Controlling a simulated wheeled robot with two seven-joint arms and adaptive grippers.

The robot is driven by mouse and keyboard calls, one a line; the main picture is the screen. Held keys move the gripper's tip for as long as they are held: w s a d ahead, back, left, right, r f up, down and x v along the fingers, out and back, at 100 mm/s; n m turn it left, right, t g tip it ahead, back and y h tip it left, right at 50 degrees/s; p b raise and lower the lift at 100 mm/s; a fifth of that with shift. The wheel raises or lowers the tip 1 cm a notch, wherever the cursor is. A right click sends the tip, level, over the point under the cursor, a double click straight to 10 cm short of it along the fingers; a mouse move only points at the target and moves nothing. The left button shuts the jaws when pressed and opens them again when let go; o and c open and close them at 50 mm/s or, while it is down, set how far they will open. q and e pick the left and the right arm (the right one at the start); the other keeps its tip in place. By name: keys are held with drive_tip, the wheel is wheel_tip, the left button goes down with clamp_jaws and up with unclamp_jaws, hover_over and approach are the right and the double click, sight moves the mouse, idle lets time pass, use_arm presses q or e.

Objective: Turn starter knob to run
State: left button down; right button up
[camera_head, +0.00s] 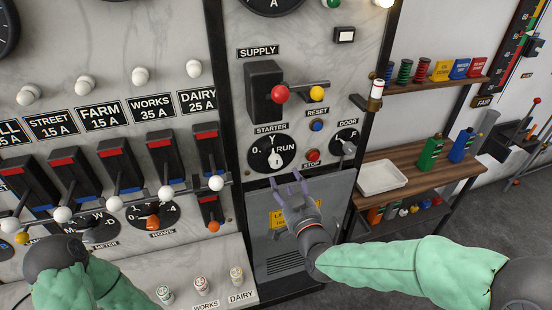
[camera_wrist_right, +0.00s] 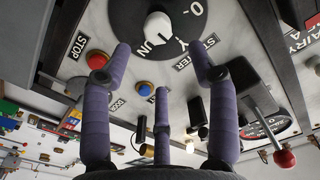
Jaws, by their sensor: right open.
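The starter (camera_head: 273,155) is a black round dial marked 0, Y and RUN, with a white knob (camera_head: 275,160) at its middle. In the head view I cannot tell surely which mark the knob points at. My right gripper (camera_head: 287,181) is open and empty just below the dial, its purple fingers pointing up at it. In the right wrist view the white knob (camera_wrist_right: 158,29) shows beyond the spread fingertips (camera_wrist_right: 161,60), apart from them. The RUN label is partly cut there. My left arm shows at lower left, but its gripper is out of view.
The red stop button (camera_head: 312,155), blue reset button (camera_head: 316,125) and door knob (camera_head: 347,147) sit close right of the dial. The supply lever's red ball (camera_head: 280,93) juts out above. A white tray (camera_head: 381,177) lies on the wooden bench at right.

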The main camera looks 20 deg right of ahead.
sight(277, 164)
drive_tip(key=w, duration=1)
drive_tip(key=shift+a+f, duration=0.1)
drive_tip(key=shift+a, duration=0.1)
